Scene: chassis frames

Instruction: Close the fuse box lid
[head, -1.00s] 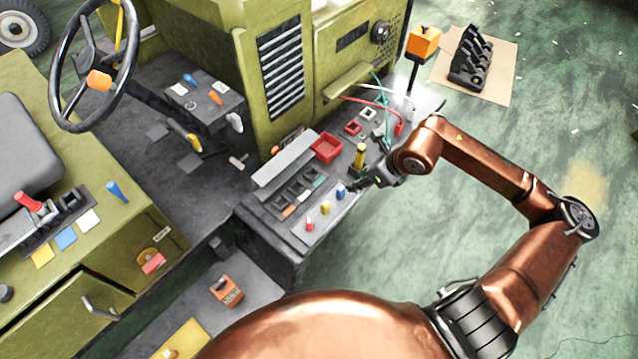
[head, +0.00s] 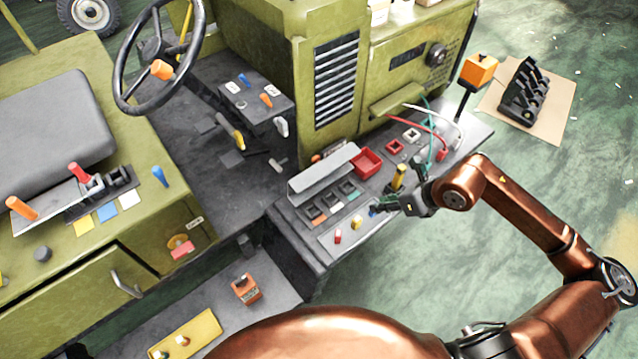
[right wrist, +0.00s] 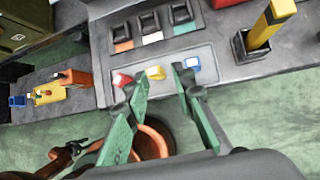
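The fuse box lid (head: 322,172) is a light grey panel standing raised along the back of the fuse box in the head view. In front of it is the row of dark fuse slots (head: 331,205) with orange, white and teal labels; the slots also show in the right wrist view (right wrist: 150,24). My right gripper (head: 380,209) is at the right end of the box, by the blue fuse, apart from the lid. In the right wrist view its green fingers (right wrist: 160,76) are spread and empty above the plate's front edge.
A pale plate holds a red fuse (right wrist: 122,79), a yellow fuse (right wrist: 155,73) and a blue fuse (right wrist: 192,63). A yellow-handled tool (head: 398,178) stands upright right of the slots. A red tray (head: 366,162) sits behind, near the lid's right end.

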